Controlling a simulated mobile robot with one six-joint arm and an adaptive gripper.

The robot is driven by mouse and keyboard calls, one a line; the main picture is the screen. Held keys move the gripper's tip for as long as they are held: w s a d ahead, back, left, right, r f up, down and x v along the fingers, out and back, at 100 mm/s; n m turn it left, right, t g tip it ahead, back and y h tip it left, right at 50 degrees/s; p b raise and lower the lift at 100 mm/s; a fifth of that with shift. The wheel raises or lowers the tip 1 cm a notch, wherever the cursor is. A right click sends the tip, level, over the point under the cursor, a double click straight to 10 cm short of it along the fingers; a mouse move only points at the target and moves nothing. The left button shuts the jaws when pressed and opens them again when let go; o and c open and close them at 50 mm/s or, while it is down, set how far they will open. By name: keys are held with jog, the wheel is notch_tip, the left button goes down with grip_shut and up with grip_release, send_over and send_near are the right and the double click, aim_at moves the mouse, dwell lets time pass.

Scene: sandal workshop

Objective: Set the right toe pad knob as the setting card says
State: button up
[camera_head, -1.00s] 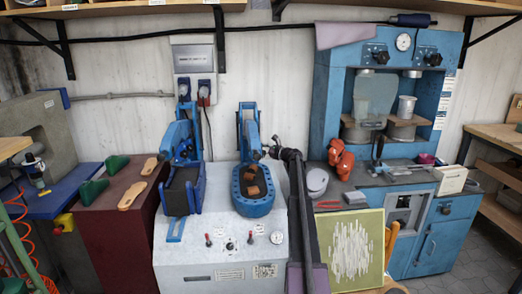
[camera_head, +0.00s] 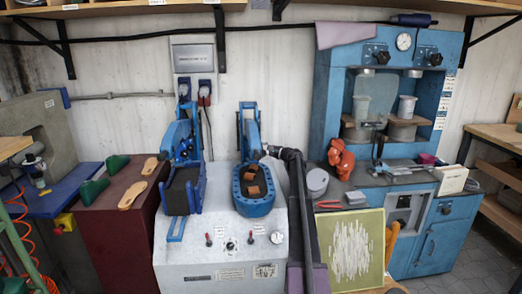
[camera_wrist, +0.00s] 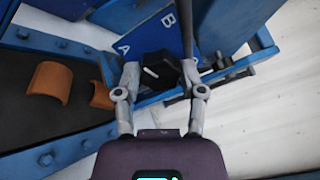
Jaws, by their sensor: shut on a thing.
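My gripper (camera_wrist: 160,80) is shut on a black knob (camera_wrist: 160,66) beside the right toe pad. The knob carries a white pointer mark, on its left side and nearer the letter A than B on the blue plate (camera_wrist: 148,40). In the head view my gripper (camera_head: 268,150) is small beside the right blue pad machine (camera_head: 254,207), so its fingers are hard to make out there. Two brown curved pads (camera_wrist: 50,82) lie on the dark bed at left in the wrist view. I cannot pick out or read a setting card.
A similar left blue machine (camera_head: 172,225) stands beside it on the grey cabinet (camera_head: 200,262), whose front has small switches and a gauge. A blue press (camera_head: 330,100) stands at the right, with an orange item (camera_head: 341,158) on its bench. A pale framed board (camera_head: 352,245) stands in front.

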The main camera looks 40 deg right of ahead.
jog(key=shift+w, duration=0.1)
jog(key=o, duration=1.1)
jog(key=shift+o, duration=0.2)
jog(key=shift+s, duration=0.2)
jog(key=v, duration=1.1)
jog(key=shift+s+d, duration=0.2)
jog(key=shift+s, duration=0.15)
